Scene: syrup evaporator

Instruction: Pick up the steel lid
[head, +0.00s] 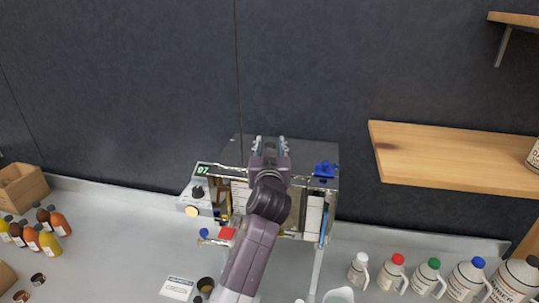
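The evaporator is a shiny steel box in the middle of the head view, largely behind my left arm. A dark, reflective steel panel at its top back (313,152) looks like the steel lid; its near edge and middle are partly hidden by my gripper. My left gripper (271,145) is over this panel, its two fingers apart with nothing visible between them. I cannot tell whether the fingertips touch the panel. My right gripper is not in view.
A control box with a green display (203,170) and a blue knob (325,170) flank the gripper. A wooden shelf (450,155) juts out at right. Several jugs (427,278) line the front right; small bottles (47,243) stand at left. The left counter is partly clear.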

